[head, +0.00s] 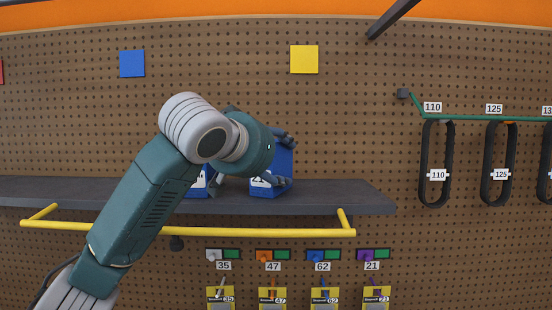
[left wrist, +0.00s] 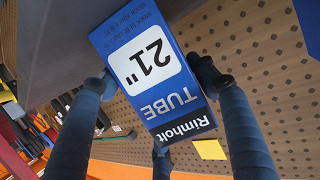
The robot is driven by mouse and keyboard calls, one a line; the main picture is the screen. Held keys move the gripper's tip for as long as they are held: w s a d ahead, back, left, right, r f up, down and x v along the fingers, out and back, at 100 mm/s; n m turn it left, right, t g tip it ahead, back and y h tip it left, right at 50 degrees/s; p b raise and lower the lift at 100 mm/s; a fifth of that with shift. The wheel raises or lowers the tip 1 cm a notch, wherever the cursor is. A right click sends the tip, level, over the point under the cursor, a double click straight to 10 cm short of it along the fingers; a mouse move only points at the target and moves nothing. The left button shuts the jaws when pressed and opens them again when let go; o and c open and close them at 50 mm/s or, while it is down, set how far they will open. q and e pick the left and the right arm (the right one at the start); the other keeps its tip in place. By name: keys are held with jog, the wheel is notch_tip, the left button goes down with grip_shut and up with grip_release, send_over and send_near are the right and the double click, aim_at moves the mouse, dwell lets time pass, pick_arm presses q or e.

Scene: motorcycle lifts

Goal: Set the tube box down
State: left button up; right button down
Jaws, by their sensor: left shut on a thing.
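The tube box (head: 284,158) is blue with a white label. In the left wrist view the tube box (left wrist: 152,62) reads 21", TUBE and Rimholt. My left gripper (head: 281,162) is shut on it, with dark fingers on both sides of the box in the wrist view. The box's lower end is at the dark grey shelf (head: 340,193); I cannot tell whether it touches or hovers just above. My arm hides part of the shelf. My right gripper is not in view.
Another blue box (head: 198,183) stands on the shelf to the left, mostly behind my arm. A yellow rail (head: 290,231) runs below the shelf edge. Black loops (head: 436,165) hang at right. Numbered packets (head: 325,297) hang below. The shelf's right end is clear.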

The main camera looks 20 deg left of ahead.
pick_arm(q)
jog(key=shift+s+a, duration=0.1)
jog(key=shift+s, duration=0.25)
jog(key=o, duration=1.5)
jog(key=shift+f, duration=0.1)
jog(key=shift+o, duration=0.6)
jog(key=shift+s+b, duration=0.25)
jog(key=shift+b, duration=0.05)
jog(key=b+v, duration=0.6)
jog(key=v, duration=0.5)
jog(key=shift+s+r, duration=0.25)
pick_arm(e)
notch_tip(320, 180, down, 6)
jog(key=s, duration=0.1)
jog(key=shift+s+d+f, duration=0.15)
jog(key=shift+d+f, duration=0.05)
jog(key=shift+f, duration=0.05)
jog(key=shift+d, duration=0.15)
